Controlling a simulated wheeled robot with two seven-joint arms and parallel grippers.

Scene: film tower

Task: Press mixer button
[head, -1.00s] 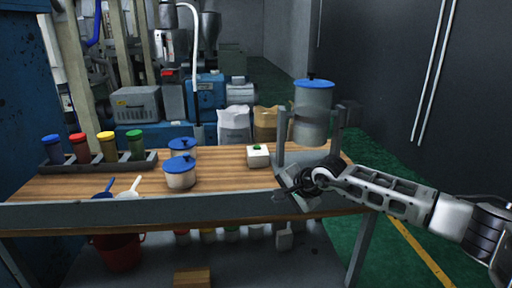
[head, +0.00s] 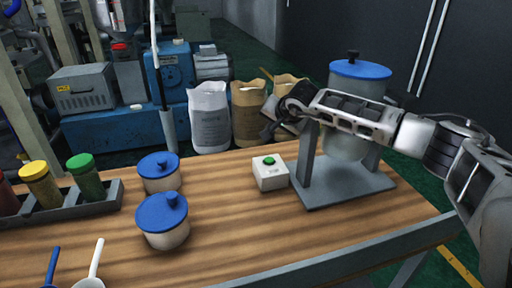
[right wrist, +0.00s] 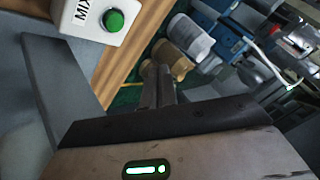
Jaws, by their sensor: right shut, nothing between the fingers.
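The mixer button is a green knob (head: 269,160) on top of a small white box (head: 270,176), on the wooden table just left of the mixer stand. In the right wrist view the green button (right wrist: 114,20) sits at the upper left, and its white box (right wrist: 84,18) carries letters reading "MIX". The mixer (head: 360,72) is a grey vessel with a blue lid on a grey stand (head: 345,187). My right gripper (head: 268,131) is above and behind the box, apart from the button. Its fingers (right wrist: 158,84) are together and empty. My left gripper is out of view.
Two blue-lidded jars (head: 163,220) stand left of the box. A rack (head: 70,208) of coloured-cap bottles and two scoops (head: 92,268) are farther left. Sacks (head: 209,117) stand on the floor behind the table. The wood in front of the box is clear.

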